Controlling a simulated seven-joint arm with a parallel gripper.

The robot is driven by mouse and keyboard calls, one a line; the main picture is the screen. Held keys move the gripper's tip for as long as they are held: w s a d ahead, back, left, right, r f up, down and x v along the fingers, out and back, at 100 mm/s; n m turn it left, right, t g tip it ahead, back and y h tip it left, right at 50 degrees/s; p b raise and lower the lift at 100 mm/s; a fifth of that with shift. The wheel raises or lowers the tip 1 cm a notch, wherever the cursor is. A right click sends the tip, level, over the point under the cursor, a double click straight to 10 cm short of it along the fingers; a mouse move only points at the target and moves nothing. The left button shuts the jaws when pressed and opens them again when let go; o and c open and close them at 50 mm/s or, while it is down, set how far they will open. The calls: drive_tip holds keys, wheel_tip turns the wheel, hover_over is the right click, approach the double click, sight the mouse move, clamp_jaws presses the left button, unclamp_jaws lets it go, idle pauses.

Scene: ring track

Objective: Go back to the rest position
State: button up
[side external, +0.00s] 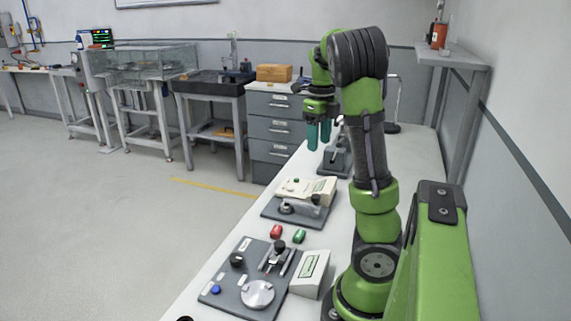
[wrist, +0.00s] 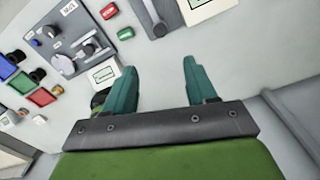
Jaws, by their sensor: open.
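My gripper (side external: 319,134) is raised above the far part of the white table (side external: 226,250) in the side external view. In the wrist view my gripper (wrist: 162,85) shows two teal fingers standing apart, with nothing between them but the bare table surface behind. The fingers hold nothing. My arm is upright and bent over at the top, with the gripper pointing down.
A grey panel with a silver dial (side external: 257,293) lies nearest. A red block (side external: 276,231) and a green block (side external: 299,236) lie behind it. Farther back are a second grey panel (side external: 270,209) and a dark grey fixture (side external: 333,160) close to my gripper. A wall shelf (side external: 452,58) is at right.

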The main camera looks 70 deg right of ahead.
drive_tip(key=w+a+f+n+t+y, duration=0.15)
drive_tip(key=w+a+n, duration=0.25)
drive_tip(key=a+n, duration=0.45)
drive_tip(key=w+a+f+n+t, duration=0.25)
drive_tip(key=w+a+n, duration=0.2)
drive_tip(key=n, duration=0.65)
drive_tip(key=s+a+r+n+t, duration=0.1)
drive_tip(key=s+a+r+n, duration=0.1)
drive_tip(key=a+n, duration=0.6)
drive_tip(key=s+a+r+n+t, duration=0.1)
drive_tip(key=a+r+n+t, duration=0.1)
drive_tip(key=a+n, duration=0.5)
drive_tip(key=a, duration=0.5)
drive_tip(key=shift+s+a+n, duration=0.35)
drive_tip(key=shift+a, duration=0.05)
drive_tip(key=shift+y, duration=0.25)
